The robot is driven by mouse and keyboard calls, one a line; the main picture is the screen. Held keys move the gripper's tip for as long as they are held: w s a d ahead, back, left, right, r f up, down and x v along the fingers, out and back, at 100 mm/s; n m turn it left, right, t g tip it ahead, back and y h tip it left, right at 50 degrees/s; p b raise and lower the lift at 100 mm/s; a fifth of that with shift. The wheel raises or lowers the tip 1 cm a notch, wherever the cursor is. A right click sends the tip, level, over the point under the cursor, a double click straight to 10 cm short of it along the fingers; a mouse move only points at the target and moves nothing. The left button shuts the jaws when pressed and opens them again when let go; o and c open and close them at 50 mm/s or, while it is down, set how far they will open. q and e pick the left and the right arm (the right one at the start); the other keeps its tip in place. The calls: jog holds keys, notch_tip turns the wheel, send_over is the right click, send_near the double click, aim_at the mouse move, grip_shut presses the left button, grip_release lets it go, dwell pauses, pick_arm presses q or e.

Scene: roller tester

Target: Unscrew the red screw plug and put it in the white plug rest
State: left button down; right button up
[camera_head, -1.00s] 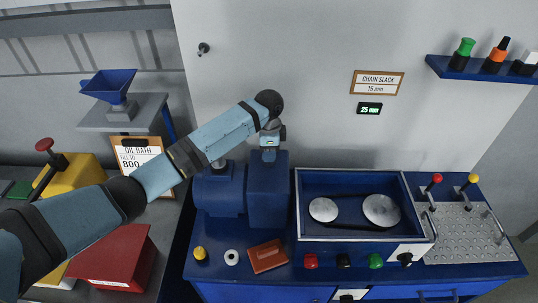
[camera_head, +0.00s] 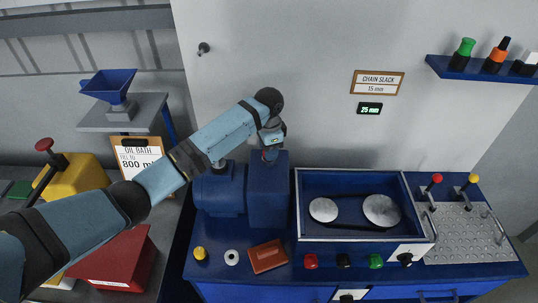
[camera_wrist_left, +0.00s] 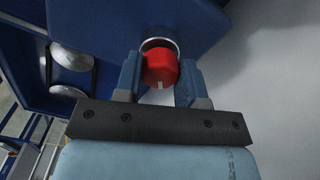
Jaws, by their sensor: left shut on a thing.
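The red screw plug (camera_wrist_left: 160,68) sits between the two fingers of my left gripper (camera_wrist_left: 158,82) in the left wrist view, with a white mark on its near side. A silver ring on the blue housing (camera_wrist_left: 200,20) shows just behind the plug. I cannot tell whether the thread is still engaged. In the head view my left gripper (camera_head: 270,153) is upright over the top of the tall blue housing (camera_head: 268,195), shut on the plug. The white plug rest (camera_head: 232,257) is a small white ring with a dark centre on the blue bench, empty. My right gripper is not in view.
A yellow-topped part (camera_head: 200,253) and a brown block (camera_head: 267,257) flank the white rest. A blue tray with two silver discs (camera_head: 382,210) stands right of the housing. Several coloured knobs line the bench front. A wall display (camera_head: 370,108) reads 25 mm.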

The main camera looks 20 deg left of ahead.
pick_arm(q)
jog(key=shift+r, duration=0.3)
jog(key=shift+r, duration=0.65)
dwell(0.4)
jog(key=shift+r, duration=2)
jog(key=shift+s, duration=0.1)
